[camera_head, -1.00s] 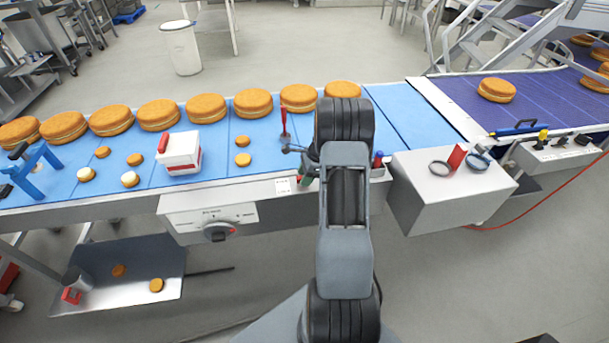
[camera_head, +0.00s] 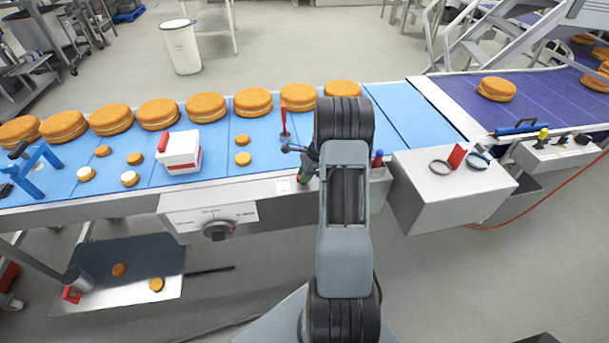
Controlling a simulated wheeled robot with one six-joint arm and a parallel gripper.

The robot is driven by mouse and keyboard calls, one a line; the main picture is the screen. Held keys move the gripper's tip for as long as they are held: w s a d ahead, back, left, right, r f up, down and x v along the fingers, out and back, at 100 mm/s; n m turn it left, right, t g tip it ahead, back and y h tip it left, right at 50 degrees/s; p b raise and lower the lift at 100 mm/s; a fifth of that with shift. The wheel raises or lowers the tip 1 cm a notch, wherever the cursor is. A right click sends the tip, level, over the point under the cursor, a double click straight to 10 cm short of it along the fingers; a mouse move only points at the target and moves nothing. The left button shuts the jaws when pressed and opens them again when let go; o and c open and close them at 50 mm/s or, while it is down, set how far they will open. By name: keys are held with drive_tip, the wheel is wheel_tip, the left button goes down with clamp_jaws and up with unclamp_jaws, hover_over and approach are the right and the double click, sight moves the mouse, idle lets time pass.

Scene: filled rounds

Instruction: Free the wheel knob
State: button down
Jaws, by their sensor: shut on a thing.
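A black round knob with a red mark (camera_head: 217,231) sits on the white control panel (camera_head: 240,213) on the conveyor's front side. I take it for the wheel knob; nothing touches it. My gripper (camera_head: 308,160) is mostly hidden behind my dark arm, at the conveyor's front edge, right of and above the knob. It appears shut on a green-handled tool (camera_head: 304,176). A thin dark piece with a rounded end (camera_head: 288,148) juts left from there over the belt; I cannot tell whether it belongs to the tool. The fingertips are hidden.
A red-handled item (camera_head: 284,123) stands on the blue belt (camera_head: 215,150). A white box with red trim (camera_head: 180,152) and several cakes lie on the belt. A grey box (camera_head: 440,200) bearing rings stands right of my arm. A metal tray (camera_head: 150,250) is low at left.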

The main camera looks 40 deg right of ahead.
drive_tip(key=n+g+b, duration=0.1)
drive_tip(key=n, duration=0.2)
drive_tip(key=shift+w+f+n+y, duration=0.1)
drive_tip(key=shift+n+y, duration=0.2)
drive_tip(key=shift+n, duration=0.1)
drive_tip(key=n+g+b, duration=0.1)
drive_tip(key=n+g, duration=0.1)
drive_tip(key=n, duration=0.3)
drive_tip(key=shift+w+n+b, duration=0.1)
drive_tip(key=shift+n+b, duration=0.2)
drive_tip(key=shift+b, duration=0.1)
drive_tip(key=n+g+h, duration=0.1)
drive_tip(key=n+g, duration=0.1)
drive_tip(key=n, duration=0.2)
drive_tip(key=shift+b, duration=0.4)
drive_tip(key=shift+a+n+g+h+b, duration=0.15)
drive_tip(key=shift+n+h, duration=0.25)
drive_tip(key=shift+n, duration=0.65)
drive_tip(key=shift+d+n+g+h+b, duration=0.15)
drive_tip(key=shift+n+g+h, duration=0.2)
drive_tip(key=shift+n, duration=0.7)
drive_tip(key=shift+a, duration=0.1)
drive_tip(key=c, duration=1)
unclamp_jaws()
